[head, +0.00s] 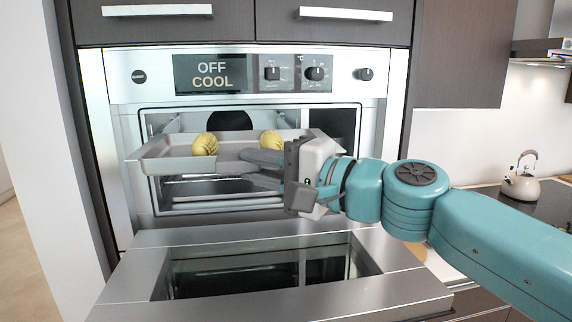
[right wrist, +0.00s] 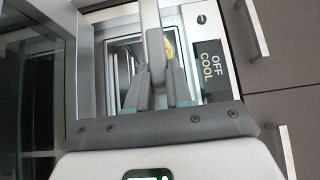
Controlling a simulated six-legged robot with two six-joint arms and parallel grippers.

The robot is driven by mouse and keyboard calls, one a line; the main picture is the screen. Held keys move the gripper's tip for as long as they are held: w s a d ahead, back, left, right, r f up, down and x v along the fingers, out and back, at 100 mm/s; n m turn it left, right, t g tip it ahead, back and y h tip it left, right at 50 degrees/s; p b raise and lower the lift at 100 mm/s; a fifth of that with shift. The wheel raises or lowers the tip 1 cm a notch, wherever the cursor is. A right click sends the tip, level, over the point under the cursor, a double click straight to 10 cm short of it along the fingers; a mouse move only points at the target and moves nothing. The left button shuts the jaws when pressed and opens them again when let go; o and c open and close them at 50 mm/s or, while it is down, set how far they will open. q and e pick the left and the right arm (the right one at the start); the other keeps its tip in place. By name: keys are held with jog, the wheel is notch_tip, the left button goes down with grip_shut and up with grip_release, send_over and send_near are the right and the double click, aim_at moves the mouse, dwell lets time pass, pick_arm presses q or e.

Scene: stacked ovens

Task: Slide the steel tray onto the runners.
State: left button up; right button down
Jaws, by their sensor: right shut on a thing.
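The steel tray (head: 166,160) is held level in front of the open oven cavity, with its far part at the opening. Two yellow ridged food pieces sit on it, one on the left (head: 204,144) and one on the right (head: 271,139). My right gripper (head: 262,168) is shut on the tray's near right edge. In the right wrist view the fingers (right wrist: 158,88) close on the tray's edge (right wrist: 151,25). Runners and a rack (head: 215,187) show inside the oven below the tray. My left gripper is not in view.
The oven door (head: 250,240) is folded down and open, with a glass window, below the tray. The oven display (head: 211,75) reads OFF COOL. A kettle (head: 521,178) stands on the hob at right. Dark cabinets with bar handles are above.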

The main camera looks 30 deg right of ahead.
jog(key=w+f+b, duration=0.2)
jog(key=w+f, duration=0.4)
jog(key=shift+a+f, duration=0.25)
jog(key=shift+a, duration=0.1)
dwell(0.5)
jog(key=shift+w, duration=0.1)
